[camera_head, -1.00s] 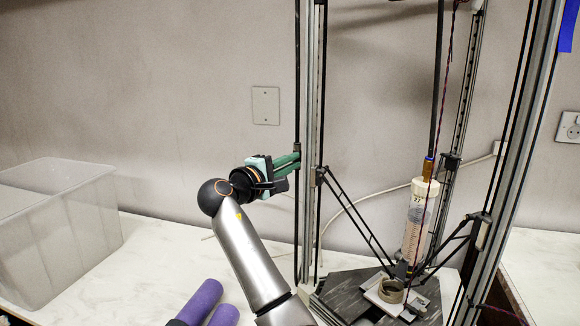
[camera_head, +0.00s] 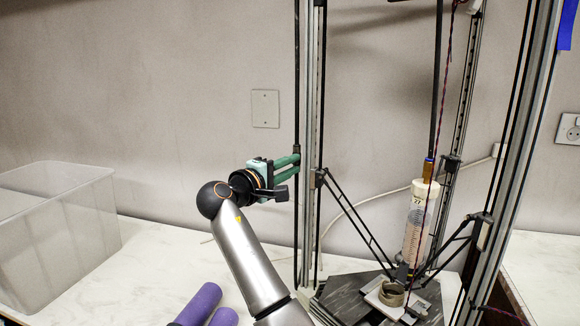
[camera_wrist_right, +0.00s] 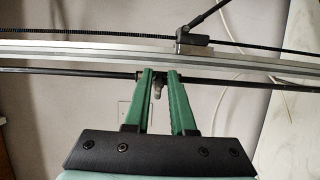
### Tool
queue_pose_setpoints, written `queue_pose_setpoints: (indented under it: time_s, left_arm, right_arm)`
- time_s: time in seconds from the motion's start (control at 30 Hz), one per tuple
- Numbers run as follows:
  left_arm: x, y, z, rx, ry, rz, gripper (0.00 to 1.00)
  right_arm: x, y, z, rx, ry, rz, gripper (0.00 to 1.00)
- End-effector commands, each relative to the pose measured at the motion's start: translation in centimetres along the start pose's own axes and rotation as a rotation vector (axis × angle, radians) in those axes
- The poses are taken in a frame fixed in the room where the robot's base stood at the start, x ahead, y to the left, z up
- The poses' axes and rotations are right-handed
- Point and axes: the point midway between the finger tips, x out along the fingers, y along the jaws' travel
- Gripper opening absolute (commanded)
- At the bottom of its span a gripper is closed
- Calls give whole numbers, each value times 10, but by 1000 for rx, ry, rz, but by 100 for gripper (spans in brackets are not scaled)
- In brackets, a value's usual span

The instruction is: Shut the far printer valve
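My right gripper (camera_head: 297,164) has two green fingers and reaches the printer's left upright from the left. In the right wrist view the fingers (camera_wrist_right: 158,76) are apart, with their tips at a thin dark pipe (camera_wrist_right: 70,71). In the head view a small fitting (camera_head: 297,149) shows on the dark pipe by the upper finger. The gripper partly hides the valve. My left gripper is not in view.
The printer's metal upright (camera_head: 312,120) stands right beside my fingertips. A syringe (camera_head: 420,220) hangs over the printer bed (camera_head: 345,296). A clear plastic bin (camera_head: 65,240) stands at the left. Purple rolls (camera_head: 200,304) lie at the front. The white tabletop between is mostly free.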

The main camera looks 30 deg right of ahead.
Motion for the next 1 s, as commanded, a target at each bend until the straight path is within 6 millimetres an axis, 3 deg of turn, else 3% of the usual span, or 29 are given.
queue_pose_setpoints:
  time_s: [0.17, 0.47, 0.57, 1.0]
  left_arm:
    - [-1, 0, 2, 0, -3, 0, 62]
    - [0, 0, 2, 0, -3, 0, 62]
    - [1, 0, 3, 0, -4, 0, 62]
    - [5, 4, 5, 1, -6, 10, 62]
  right_arm:
    - [0, 0, 0, 0, 1, 1, 42]
    - [-5, 0, -1, 0, 3, 2, 42]
    - [-17, 0, -2, 0, 6, 1, 42]
    - [-105, 0, 0, 1, 4, 0, 42]
